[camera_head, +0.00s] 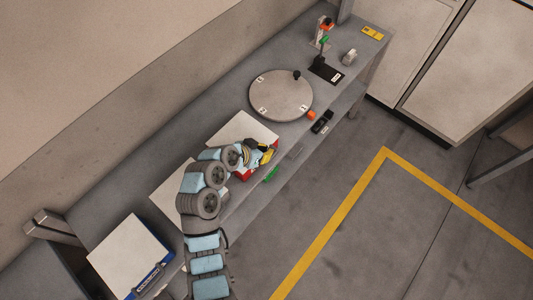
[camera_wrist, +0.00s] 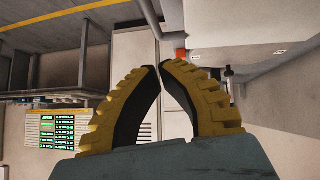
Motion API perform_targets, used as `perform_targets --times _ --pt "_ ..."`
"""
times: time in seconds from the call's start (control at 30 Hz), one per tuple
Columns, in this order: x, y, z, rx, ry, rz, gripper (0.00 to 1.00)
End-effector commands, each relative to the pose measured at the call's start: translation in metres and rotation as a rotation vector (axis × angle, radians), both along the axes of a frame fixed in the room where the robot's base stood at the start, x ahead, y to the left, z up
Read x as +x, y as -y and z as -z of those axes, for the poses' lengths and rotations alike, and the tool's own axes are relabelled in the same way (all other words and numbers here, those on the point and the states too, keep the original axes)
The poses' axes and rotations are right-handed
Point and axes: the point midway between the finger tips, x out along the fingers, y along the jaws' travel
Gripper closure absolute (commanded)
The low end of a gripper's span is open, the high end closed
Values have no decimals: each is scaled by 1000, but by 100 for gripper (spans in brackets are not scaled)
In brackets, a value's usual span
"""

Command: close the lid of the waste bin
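My gripper (camera_head: 264,151) has yellow and black fingers and is over the front edge of the bench, beside a white panel with a red edge (camera_head: 243,130). In the wrist view my gripper's fingertips (camera_wrist: 160,68) meet, and nothing shows between them. I cannot make out a waste bin or its lid for certain in either view. My arm and gripper hide part of the bench front.
The long grey bench (camera_head: 219,100) runs along the wall. It holds a round grey disc (camera_head: 281,93) with a black knob, a small stand (camera_head: 322,42), and a white board with a blue edge (camera_head: 131,258). The floor with the yellow line (camera_head: 335,222) is clear.

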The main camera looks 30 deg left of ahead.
Motion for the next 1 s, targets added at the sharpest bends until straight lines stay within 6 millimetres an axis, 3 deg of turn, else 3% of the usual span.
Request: perform_targets --times 0.53,1.0 --pt "-53 -21 -49 -1 -1 -3 100" --pt "-64 -24 -60 -2 -3 -2 100"
